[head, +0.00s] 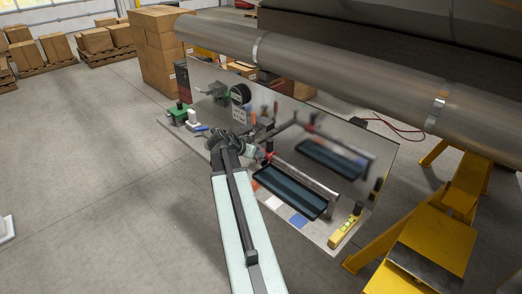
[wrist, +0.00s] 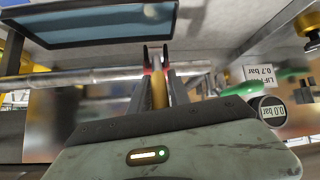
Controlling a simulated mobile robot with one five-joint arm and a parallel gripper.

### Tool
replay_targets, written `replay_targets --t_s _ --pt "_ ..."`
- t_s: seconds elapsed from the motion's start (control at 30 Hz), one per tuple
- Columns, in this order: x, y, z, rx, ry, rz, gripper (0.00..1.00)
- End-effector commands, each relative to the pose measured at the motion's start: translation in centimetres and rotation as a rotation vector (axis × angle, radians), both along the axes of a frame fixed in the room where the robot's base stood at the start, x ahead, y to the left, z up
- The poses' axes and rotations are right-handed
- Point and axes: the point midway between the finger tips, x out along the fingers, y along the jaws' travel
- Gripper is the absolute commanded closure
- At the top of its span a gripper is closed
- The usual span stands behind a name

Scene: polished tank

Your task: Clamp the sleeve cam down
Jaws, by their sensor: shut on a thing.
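My gripper (head: 260,151) is at the left end of a metal rod (head: 305,171) on the polished panel in the head view. In the wrist view my gripper (wrist: 155,50) has its two dark fingers close together on a narrow tan-yellow piece (wrist: 158,90), apparently the sleeve cam's lever. A red part (wrist: 148,70) shows beside the fingers, near the rod (wrist: 100,76). The sleeve itself is mostly hidden by my fingers. I cannot tell how far down the cam lies.
A dark blue tray (head: 290,191) lies right of my gripper. A large pipe (head: 340,72) runs behind, with yellow stands at right.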

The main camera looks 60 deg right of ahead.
Motion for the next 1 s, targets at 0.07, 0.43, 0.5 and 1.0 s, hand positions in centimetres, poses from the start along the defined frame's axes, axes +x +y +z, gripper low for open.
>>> replay_targets --t_s 0.07,0.43,0.5,1.0 --pt "0.0 0.1 0.0 0.002 0.007 -0.001 1.0" --pt "0.7 0.7 0.0 0.003 0.007 0.012 0.61" --pt "0.8 0.7 0.0 0.002 0.005 0.014 0.56" --pt "1.0 2.7 2.2 0.002 0.004 0.019 0.56"
